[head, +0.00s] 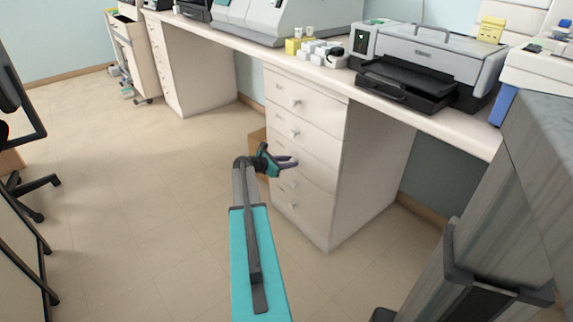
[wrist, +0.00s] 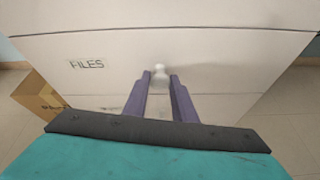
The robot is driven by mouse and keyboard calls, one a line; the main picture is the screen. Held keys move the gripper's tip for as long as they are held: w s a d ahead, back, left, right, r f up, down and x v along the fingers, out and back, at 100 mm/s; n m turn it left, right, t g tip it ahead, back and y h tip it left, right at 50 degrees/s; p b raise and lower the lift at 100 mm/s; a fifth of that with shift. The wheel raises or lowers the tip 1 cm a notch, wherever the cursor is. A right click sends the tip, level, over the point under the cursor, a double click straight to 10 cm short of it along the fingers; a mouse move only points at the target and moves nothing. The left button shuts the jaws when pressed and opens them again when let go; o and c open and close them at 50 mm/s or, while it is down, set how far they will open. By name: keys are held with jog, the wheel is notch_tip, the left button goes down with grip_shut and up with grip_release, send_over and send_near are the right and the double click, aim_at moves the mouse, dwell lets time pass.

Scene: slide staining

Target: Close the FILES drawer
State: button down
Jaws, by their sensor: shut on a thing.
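The FILES drawer (wrist: 110,75) is a pale front with a "FILES" label and a small white knob (wrist: 160,70) in the wrist view. My gripper (wrist: 160,76) has its two purple fingers on either side of this knob, shut on it. In the head view my gripper (head: 294,162) is at the front of the white drawer cabinet (head: 365,170), around its middle drawers, and hides part of the front. The drawer fronts look about flush there, but any small gap at the FILES drawer is hard to tell.
A cardboard box (wrist: 38,97) stands on the floor left of the cabinet. The counter above holds a black-and-grey printer (head: 435,65) and small yellow and white boxes (head: 318,50). Open floor (head: 140,200) lies to the left. A grey cabinet-like body stands at right.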

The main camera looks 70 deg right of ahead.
jog(key=c, duration=1.5)
grip_release()
jog(key=shift+d+r, duration=0.1)
jog(key=shift+d, duration=0.2)
jog(key=shift+o, duration=0.2)
jog(key=shift+a, duration=0.1)
jog(key=shift+a, duration=0.1)
jog(key=p+v, duration=0.2)
jog(key=v, duration=1.1)
jog(key=shift+a+p, duration=0.25)
jog(key=shift+p, duration=0.05)
jog(key=shift+w+r, duration=0.1)
